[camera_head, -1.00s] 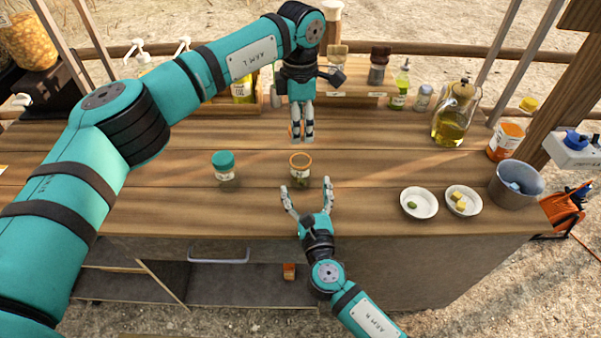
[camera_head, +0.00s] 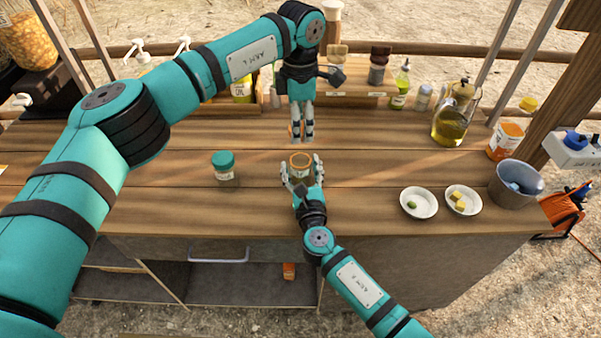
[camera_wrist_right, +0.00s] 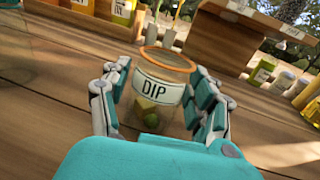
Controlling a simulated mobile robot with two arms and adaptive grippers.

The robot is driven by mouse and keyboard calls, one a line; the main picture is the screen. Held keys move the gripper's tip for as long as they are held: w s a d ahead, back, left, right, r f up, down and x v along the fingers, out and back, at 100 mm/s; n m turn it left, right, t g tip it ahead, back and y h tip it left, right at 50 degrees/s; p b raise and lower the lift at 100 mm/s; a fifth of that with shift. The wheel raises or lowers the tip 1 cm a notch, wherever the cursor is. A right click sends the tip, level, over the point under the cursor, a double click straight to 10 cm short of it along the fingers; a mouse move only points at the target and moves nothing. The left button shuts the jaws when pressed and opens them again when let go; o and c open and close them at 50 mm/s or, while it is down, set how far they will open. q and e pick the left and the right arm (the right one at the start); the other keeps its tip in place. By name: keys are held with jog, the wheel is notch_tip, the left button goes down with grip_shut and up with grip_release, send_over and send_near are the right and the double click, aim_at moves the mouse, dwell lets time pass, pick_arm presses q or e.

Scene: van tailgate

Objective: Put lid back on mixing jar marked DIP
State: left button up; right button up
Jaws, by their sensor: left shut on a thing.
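The clear jar marked DIP (camera_wrist_right: 158,90) stands upright on the wooden counter, with an orange rim and no lid on it. Pale and green pieces lie inside. It also shows in the head view (camera_head: 301,160). My right gripper (camera_head: 302,168) is open around the jar, one finger on each side; whether a finger touches the glass is hard to tell. My left gripper (camera_head: 302,138) points down behind the jar, above the counter, shut on what seems to be the lid; only a small orange edge shows between its fingers.
A teal-lidded jar (camera_head: 224,165) stands to the left. Two white dishes (camera_head: 419,203) (camera_head: 464,200) and a grey bucket (camera_head: 516,184) are on the right. An oil jug (camera_head: 455,115) and several bottles stand at the back. The counter between the two jars is clear.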

aim_at(300, 150)
grip_shut()
pick_arm(q)
jog(key=shift+f, duration=2.5)
jog(key=shift+f, duration=0.9)
jog(key=shift+f, duration=0.55)
